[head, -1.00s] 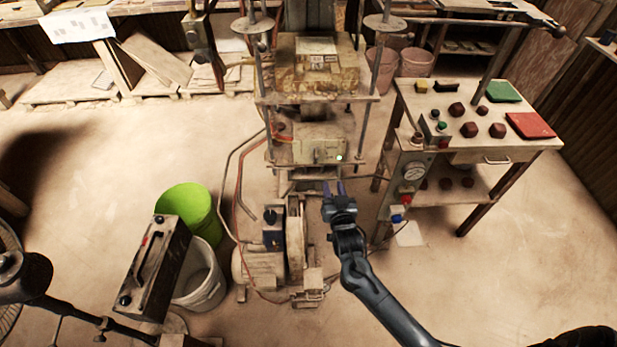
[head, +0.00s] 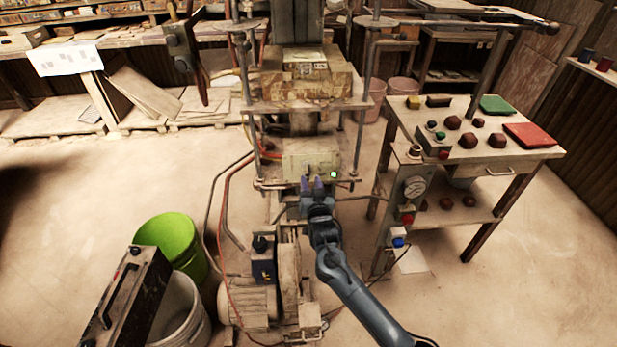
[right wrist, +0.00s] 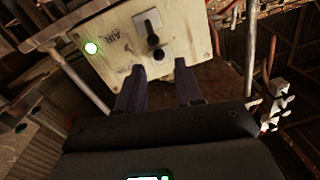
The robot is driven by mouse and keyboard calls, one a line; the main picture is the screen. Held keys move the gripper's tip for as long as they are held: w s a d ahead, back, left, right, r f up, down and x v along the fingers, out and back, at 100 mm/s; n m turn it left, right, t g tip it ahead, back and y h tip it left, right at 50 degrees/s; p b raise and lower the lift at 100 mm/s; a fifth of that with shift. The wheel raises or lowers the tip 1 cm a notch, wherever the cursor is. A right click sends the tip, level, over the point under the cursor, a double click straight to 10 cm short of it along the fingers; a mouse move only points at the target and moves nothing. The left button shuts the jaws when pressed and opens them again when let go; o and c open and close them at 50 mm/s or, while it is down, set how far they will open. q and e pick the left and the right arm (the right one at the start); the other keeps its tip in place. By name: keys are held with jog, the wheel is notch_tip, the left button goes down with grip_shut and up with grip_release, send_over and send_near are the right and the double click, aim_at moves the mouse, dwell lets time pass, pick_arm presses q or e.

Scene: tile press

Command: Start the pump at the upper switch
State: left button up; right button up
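A pale panel box (head: 310,163) sits on the press under the upper platen, with a lit green lamp (head: 333,174) at its right. The pump motor (head: 247,305) stands on the floor below. My left gripper is out of view.
A dark blue switch box (head: 262,268) stands beside the flywheel. The bench (head: 480,155) at the right has a gauge (head: 415,186) and buttons. Green (head: 172,240) and grey (head: 187,320) buckets stand at the left. Press rods flank the panel.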

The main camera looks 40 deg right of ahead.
aim_at(309, 174)
jog(key=shift+b+x, duration=0.55)
jog(key=shift+x, duration=1.85)
grip_shut()
